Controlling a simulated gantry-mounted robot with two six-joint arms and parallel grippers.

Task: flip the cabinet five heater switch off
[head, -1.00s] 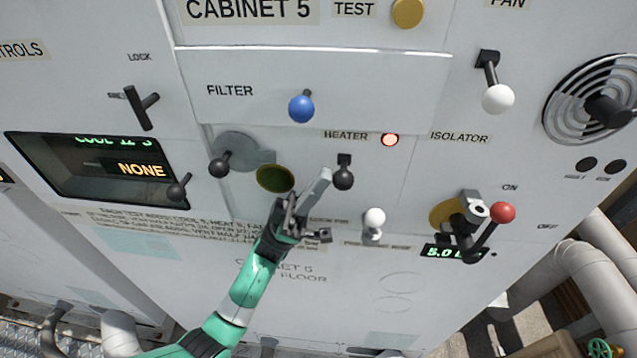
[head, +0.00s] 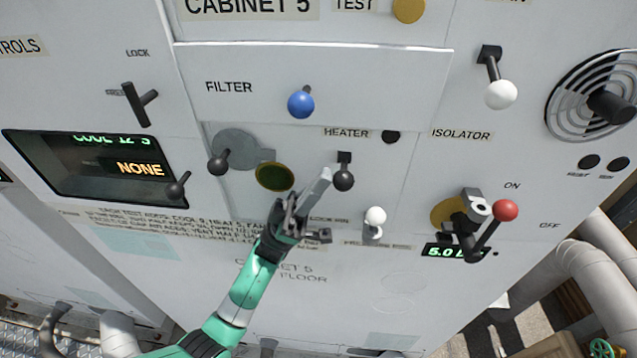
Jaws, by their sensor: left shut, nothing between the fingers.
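The heater switch (head: 344,178) is a short black lever with a round knob, hanging down from its black mount under the HEATER label (head: 346,133). The heater lamp (head: 391,137) to the right of the label is dark. My left gripper (head: 324,178) is shut and empty, its fingertips just left of the switch knob. I cannot tell whether they touch it. The CABINET 5 label (head: 250,8) is at the top of the panel. My right gripper is not in view.
A blue knob (head: 301,103) sits above, and a white-knobbed lever (head: 375,217) is below right. The red-knobbed isolator handle (head: 505,211) is farther right. A black-knobbed lever (head: 219,162) and a display (head: 95,168) are to the left. Pipes (head: 600,285) stand at lower right.

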